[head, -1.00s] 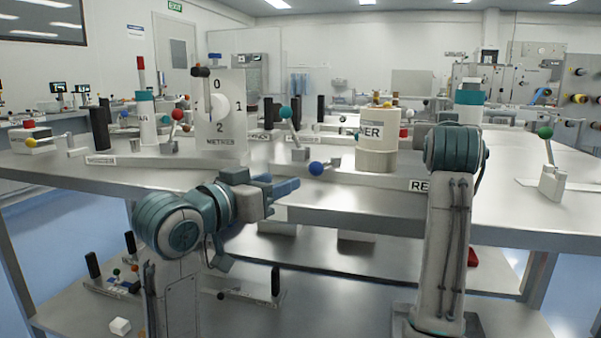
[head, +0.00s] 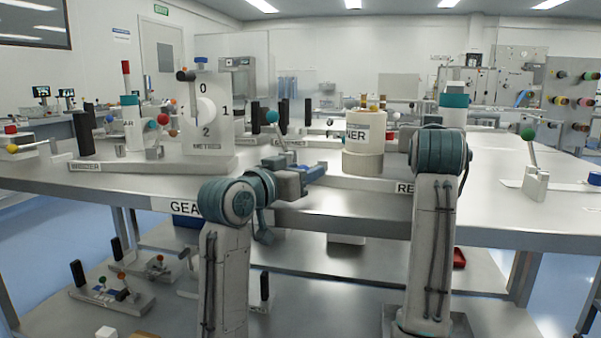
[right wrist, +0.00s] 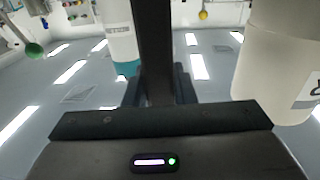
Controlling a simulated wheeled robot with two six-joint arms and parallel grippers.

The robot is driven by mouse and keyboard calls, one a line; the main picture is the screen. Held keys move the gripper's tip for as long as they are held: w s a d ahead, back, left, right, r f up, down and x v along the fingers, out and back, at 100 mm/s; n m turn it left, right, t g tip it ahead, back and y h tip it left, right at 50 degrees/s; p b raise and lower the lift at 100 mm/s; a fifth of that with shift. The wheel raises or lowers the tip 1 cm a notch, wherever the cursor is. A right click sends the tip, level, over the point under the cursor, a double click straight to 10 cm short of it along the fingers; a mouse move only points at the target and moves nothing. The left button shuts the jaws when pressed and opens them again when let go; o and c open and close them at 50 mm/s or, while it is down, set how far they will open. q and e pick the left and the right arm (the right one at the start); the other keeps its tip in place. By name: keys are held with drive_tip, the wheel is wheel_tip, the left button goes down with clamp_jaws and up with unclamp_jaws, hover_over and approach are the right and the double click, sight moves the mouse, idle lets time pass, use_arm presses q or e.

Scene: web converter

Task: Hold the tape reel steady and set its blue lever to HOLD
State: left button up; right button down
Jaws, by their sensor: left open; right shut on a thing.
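My left gripper (head: 313,171) is open at the left end of this base. The blue lever ball is not distinct now, behind or between the left fingers; whether they touch it I cannot tell. My right gripper (right wrist: 155,88) is shut on a dark upright bar (right wrist: 153,40), with a cream cylinder (right wrist: 272,70) beside it in the right wrist view. In the head view my right arm hides that gripper.
A METRES dial panel (head: 208,115) stands at the left, with levers and black posts around it. A green-ball lever (head: 528,133) stands on the right. A teal-topped white bottle (head: 453,108) is behind my right arm. A lower shelf holds more fixtures.

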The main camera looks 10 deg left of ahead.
use_arm(q)
drive_tip(key=shift+f, duration=0.1)
clamp_jaws()
drive_tip(key=shift+w+a+m+g+h, duration=0.2)
drive_tip(key=shift+a+m+g+h, duration=0.35)
drive_tip(key=shift+h, duration=0.35)
drive_tip(key=shift+d, duration=0.1)
unclamp_jaws()
drive_tip(key=v, duration=1.2)
drive_tip(key=shift+s, duration=0.25)
